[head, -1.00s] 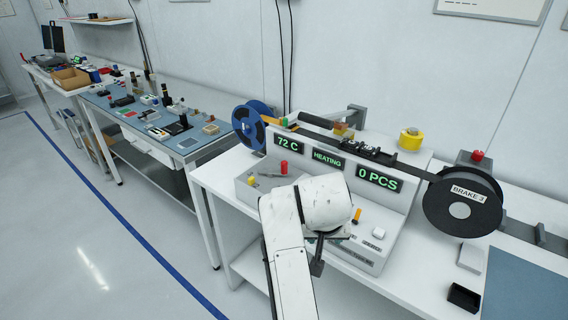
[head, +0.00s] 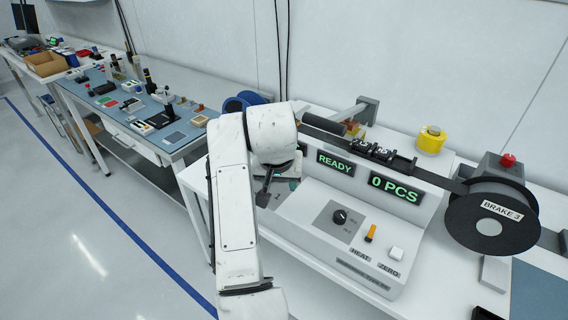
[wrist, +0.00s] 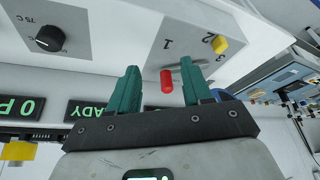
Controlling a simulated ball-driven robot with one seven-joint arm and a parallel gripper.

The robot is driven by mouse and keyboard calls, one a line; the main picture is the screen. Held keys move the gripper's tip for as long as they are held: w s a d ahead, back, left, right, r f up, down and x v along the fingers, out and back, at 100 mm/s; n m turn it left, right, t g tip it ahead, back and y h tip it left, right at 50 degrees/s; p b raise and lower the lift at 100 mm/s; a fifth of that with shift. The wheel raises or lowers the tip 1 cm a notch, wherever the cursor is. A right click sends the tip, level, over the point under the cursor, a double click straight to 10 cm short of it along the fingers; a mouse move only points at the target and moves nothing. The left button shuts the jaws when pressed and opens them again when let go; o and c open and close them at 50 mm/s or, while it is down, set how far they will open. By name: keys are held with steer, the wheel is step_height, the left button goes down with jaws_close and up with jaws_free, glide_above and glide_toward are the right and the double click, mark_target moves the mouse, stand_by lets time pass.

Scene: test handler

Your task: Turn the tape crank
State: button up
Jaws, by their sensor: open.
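In the wrist view, the crank's red handle (wrist: 167,81) stands between the two green fingers of my gripper (wrist: 159,66). A thin grey bar (wrist: 192,66) shows beside it, partly behind the right finger. My gripper is open, with a gap visible on both sides of the red handle. In the head view my gripper (head: 264,197) is over the left end of the machine's panel. My arm hides the crank there. A yellow knob (wrist: 220,44) is beyond the right finger, near the printed 2.
The machine's front panel has a black dial (head: 340,216), an orange switch (head: 371,233) and a white button (head: 396,253). Displays read READY (head: 335,164) and 0 PCS (head: 396,190).

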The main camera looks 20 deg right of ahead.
steer(key=w+d+f, duration=0.1)
steer(key=w, duration=0.2)
steer(key=w+d+f+p, duration=0.1)
steer(key=w, duration=0.2)
steer(key=w+d+f+p, duration=0.1)
steer(key=w+d, duration=0.1)
steer(key=shift+w+f, duration=0.15)
steer(key=shift+w, duration=0.25)
steer(key=shift+w+f, duration=0.2)
steer(key=shift+f, duration=0.5)
jaws_close()
